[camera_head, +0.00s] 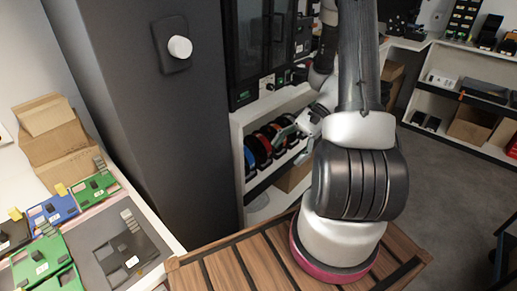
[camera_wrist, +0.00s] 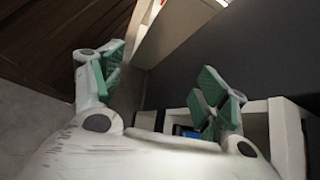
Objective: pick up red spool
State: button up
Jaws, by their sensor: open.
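The red spool (camera_head: 263,143) stands on edge in a row of spools on the white shelf unit in the head view. It is among black and blue spools, and neighbours partly hide it. My gripper (camera_head: 289,134) is beside the right part of this row, partly hidden by my arm. In the wrist view my gripper (camera_wrist: 160,88) has its two green-padded fingers wide apart with nothing held between them. I cannot make out the red spool in the wrist view.
A dark cabinet (camera_head: 160,110) stands left of the shelf unit (camera_head: 238,128). A small blue item (camera_wrist: 186,130) shows low in the wrist view near the right finger. Grey floor (camera_head: 445,180) is free at right.

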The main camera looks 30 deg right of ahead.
jog(key=w+f+m+t+y, duration=0.3)
jog(key=w+f+m+t, duration=0.3)
jog(key=f, duration=0.5)
jog(key=m+t+h, duration=0.7)
jog(key=m+t, duration=0.5)
jog(key=m, duration=0.1)
send_near(265, 142)
jog(key=w+f, duration=0.1)
jog(key=x, duration=0.3)
jog(key=shift+w+a+r, duration=0.1)
jog(key=shift+a+r, duration=0.1)
jog(key=shift+a, duration=0.05)
jog(key=x, duration=0.4)
jog(key=shift+w+a+r, duration=0.1)
jog(key=shift+w+r, duration=0.05)
jog(key=shift+r, duration=0.15)
jog(key=shift+w, duration=0.35)
grip_shut()
